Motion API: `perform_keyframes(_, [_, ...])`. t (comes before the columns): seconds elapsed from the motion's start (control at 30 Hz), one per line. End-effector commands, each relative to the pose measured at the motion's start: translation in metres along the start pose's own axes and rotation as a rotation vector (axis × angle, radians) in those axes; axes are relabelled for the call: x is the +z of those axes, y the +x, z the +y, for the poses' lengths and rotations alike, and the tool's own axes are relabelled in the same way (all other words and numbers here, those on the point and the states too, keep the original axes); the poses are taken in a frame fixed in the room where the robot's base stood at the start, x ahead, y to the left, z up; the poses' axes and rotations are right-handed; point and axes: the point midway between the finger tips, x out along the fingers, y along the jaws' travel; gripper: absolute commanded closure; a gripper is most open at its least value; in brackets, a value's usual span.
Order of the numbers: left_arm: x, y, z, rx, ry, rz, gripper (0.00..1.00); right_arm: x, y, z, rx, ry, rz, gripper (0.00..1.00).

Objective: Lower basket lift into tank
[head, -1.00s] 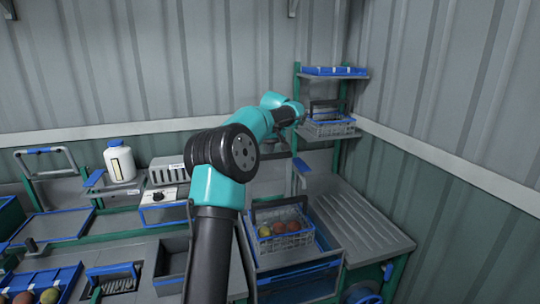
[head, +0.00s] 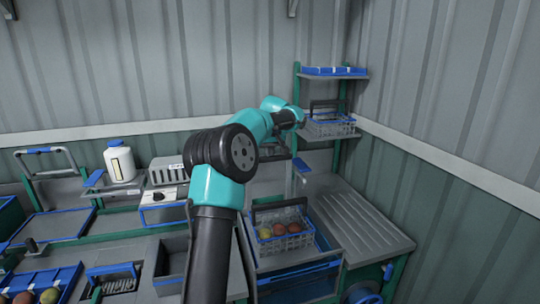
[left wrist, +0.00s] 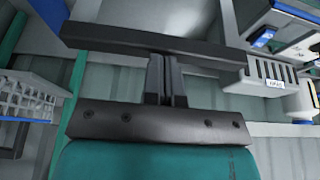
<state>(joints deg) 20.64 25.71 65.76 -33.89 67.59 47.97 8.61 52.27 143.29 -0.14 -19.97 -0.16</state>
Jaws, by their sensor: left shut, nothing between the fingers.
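The lift basket (head: 287,241) is a grey wire basket with a blue rim and a dark handle. It holds several red, orange and yellow-green tomatoes and sits in the mouth of the tank (head: 298,290) at lower centre; how deep it sits I cannot tell. A lever with a blue end (head: 302,165) stands behind it. My left arm reaches past the tank toward the back shelf. Its gripper (left wrist: 165,70) is shut and empty in the left wrist view, close to a dark crossbar (left wrist: 150,43). Its fingertips are hard to make out in the head view.
An empty wire basket (head: 330,129) stands on the back shelf, with a blue tray (head: 335,71) above. A ribbed drainboard (head: 357,226) lies right of the tank. A white jug (head: 120,163) and a grey box (head: 168,170) stand at left. Walls close the back and right.

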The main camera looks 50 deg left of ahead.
Motion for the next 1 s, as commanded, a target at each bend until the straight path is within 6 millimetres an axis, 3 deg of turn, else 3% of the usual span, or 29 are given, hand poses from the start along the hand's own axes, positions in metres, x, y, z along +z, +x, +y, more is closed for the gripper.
perform_keyframes(1.0, [0.020, 0.054, 0.000, -0.002, 0.001, -0.003, 1.00, 0.000, 0.000, 0.000, 0.000, 0.000, 0.000, 0.57])
